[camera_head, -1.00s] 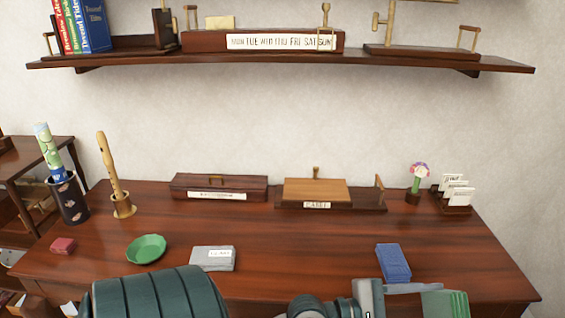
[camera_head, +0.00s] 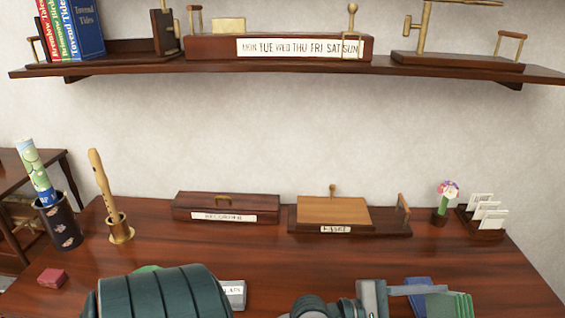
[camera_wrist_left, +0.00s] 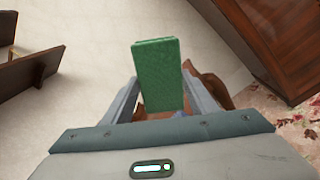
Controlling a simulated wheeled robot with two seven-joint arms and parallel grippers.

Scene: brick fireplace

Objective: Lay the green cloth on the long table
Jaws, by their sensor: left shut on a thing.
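The green cloth is a folded, flat block (camera_head: 452,304) at the bottom right of the head view. It stands out large in the left wrist view (camera_wrist_left: 157,75). My left gripper (camera_head: 425,291) is shut on it, with one finger on each side in the wrist view. The long table (camera_head: 300,262) is dark reddish wood and fills the lower head view. The cloth is held at its near side; the wrist view shows floor beyond the cloth. The gap between cloth and table cannot be told. My right gripper is not in view.
A blue block (camera_head: 418,282), a grey labelled box (camera_head: 234,294) and a green dish (camera_head: 147,268) are partly hidden by my arm. A red block (camera_head: 52,278) lies left. Wooden holders (camera_head: 226,206), a flower (camera_head: 446,197) and a card rack (camera_head: 483,218) line the back. The table's middle is clear.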

